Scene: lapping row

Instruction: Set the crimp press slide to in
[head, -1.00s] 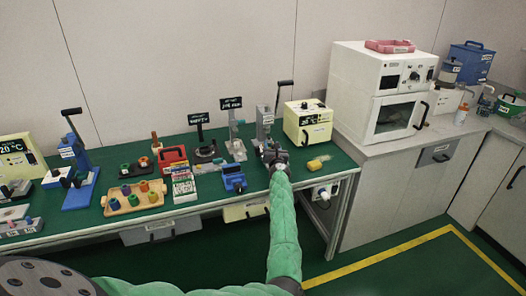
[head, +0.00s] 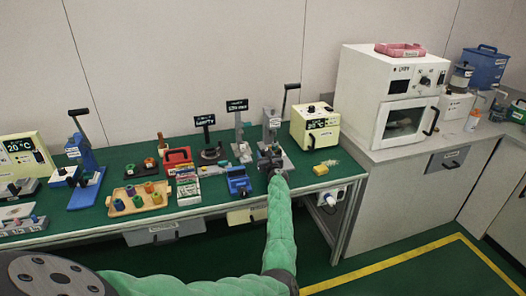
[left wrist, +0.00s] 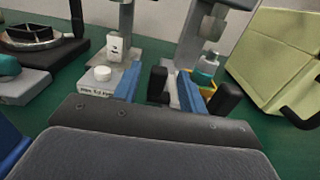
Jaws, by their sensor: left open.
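A grey press (head: 270,121) with an upright black-handled lever stands at the back of the green bench, right of centre; I take it for the crimp press, its label being too small to read. My left gripper (head: 271,158) is at the front of its base and hides much of it, including the slide's position. In the left wrist view, the two blue fingers (left wrist: 159,80) are apart. A black upright knob (left wrist: 157,84) shows between them; I cannot tell whether they touch it. Just right is a yellow holder (left wrist: 209,91) with a teal-topped piece. My right gripper is not in view.
A grey stand (head: 241,140) and a blue device (head: 238,181) are close on the left. A yellow block (head: 321,169) lies to the right. A blue press (head: 86,170) stands farther left.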

